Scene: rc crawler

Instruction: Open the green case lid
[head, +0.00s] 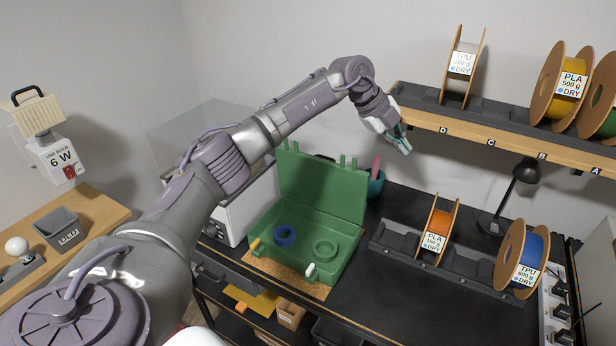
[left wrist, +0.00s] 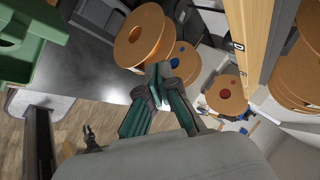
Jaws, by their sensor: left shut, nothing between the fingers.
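The green case (head: 262,232) stands on the dark bench with its lid (head: 320,190) raised upright at the back, so the case is open. A blue ring (head: 284,236) and a green ring (head: 325,250) lie inside. A yellow latch (head: 254,244) and a white latch (head: 311,269) show on its front edge. My left gripper (head: 405,149) is shut and empty, above and to the right of the lid, apart from it. In the left wrist view its fingers (left wrist: 158,82) are together, and part of the case (left wrist: 35,22) shows at upper left. A small dark claw shape, perhaps my right gripper (left wrist: 91,138), shows low left there.
A shelf (head: 500,139) with spools is close to my left gripper. An orange spool (head: 437,232) and a blue spool (head: 524,259) stand in a rack right of the case. A teal cup (head: 375,185) is behind the lid. A black lamp (head: 526,172) stands further right.

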